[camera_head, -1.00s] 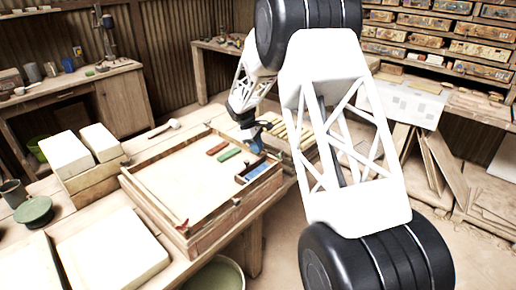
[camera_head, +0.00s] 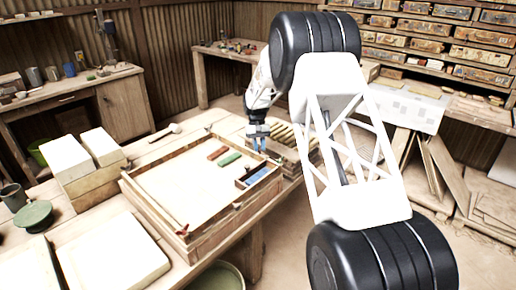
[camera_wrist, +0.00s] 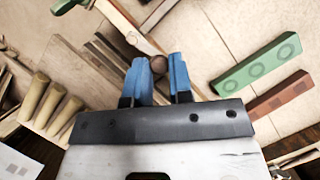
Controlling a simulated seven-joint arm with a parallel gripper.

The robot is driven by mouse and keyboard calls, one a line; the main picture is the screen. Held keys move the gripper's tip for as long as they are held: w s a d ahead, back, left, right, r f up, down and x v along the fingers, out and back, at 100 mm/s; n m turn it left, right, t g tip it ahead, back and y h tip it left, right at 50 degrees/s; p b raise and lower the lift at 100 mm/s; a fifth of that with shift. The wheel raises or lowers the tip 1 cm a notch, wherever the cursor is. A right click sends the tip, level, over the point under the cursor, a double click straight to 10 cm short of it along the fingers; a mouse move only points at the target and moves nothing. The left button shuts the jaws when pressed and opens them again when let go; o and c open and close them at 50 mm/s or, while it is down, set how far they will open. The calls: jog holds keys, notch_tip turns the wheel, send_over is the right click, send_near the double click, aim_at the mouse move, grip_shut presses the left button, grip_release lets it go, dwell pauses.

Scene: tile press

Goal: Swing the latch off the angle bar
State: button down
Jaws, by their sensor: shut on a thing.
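The wooden tray (camera_head: 140,195) on the bench has a pale floor and raised wooden sides. My gripper (camera_head: 257,143) is at its far right corner in the head view. In the wrist view my gripper (camera_wrist: 160,66) has its blue fingers closed around a round brown knob (camera_wrist: 158,64). A narrow wooden bar (camera_wrist: 124,26) runs from the upper left toward this knob and looks like the latch. I cannot tell for sure which strip is the angle bar, or whether the latch still lies across it. The fingers hide the knob's sides.
A green tile (camera_wrist: 258,66) and a red-brown tile (camera_wrist: 280,95) lie right of my fingers in the wrist view. Several rounded wooden pieces (camera_wrist: 35,97) are at left. Pale blocks (camera_head: 68,160) stand left of the tray. The middle of the tray floor is clear.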

jog(key=shift+w+d+m+y, duration=0.15)
jog(key=shift+d+m+y, duration=0.05)
jog(key=shift+m, duration=0.35)
jog(key=shift+w+d+m+y, duration=0.15)
jog(key=shift+m+y, duration=0.05)
jog(key=shift+m, duration=0.35)
jog(key=c, duration=1)
grip_release()
jog(key=shift+r, duration=0.1)
jog(key=v, duration=0.7)
jog(key=shift+w+r, duration=0.15)
jog(key=shift+r, duration=0.15)
